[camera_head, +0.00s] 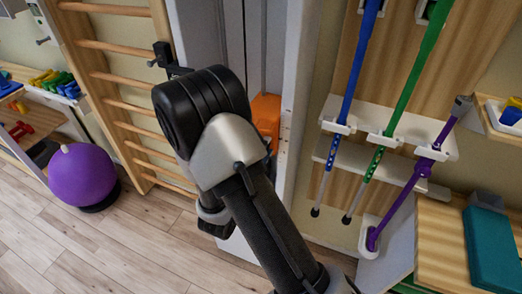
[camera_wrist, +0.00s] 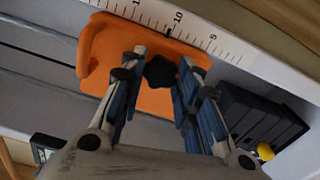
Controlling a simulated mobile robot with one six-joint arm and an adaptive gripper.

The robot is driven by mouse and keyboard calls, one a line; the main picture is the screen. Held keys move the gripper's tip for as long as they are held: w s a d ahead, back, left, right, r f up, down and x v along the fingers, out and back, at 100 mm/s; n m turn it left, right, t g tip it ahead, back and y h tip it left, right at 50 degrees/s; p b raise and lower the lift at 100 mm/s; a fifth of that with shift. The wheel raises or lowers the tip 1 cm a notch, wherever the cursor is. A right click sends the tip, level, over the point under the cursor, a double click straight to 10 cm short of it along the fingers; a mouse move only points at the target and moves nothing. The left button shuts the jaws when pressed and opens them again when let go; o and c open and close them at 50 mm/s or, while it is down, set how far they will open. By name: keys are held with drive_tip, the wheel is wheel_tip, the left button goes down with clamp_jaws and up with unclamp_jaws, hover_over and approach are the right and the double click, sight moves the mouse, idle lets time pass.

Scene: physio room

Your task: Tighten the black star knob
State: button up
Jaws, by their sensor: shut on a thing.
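The black star knob (camera_wrist: 160,71) sits on the face of an orange block (camera_wrist: 106,44) in the wrist view. My gripper (camera_wrist: 160,82) reaches toward the block with one blue-padded finger on each side of the knob. It is shut on the knob, though the contact at the fingertips is small in view. The orange block also shows in the head view (camera_head: 266,114), partly behind my arm. There the knob and my fingers are hidden by the arm.
A white ruler strip (camera_wrist: 180,22) runs beside the block. Wooden wall bars (camera_head: 120,75) and a purple ball (camera_head: 82,175) are at left. A rack (camera_head: 437,147) with blue, green and purple poles is at right. Wooden floor is open at lower left.

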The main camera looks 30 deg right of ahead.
drive_tip(key=m, duration=1.2)
drive_tip(key=shift+m, duration=0.3)
idle(0.4)
drive_tip(key=o, duration=1.1)
drive_tip(key=shift+c, duration=0.2)
drive_tip(key=v, duration=1.2)
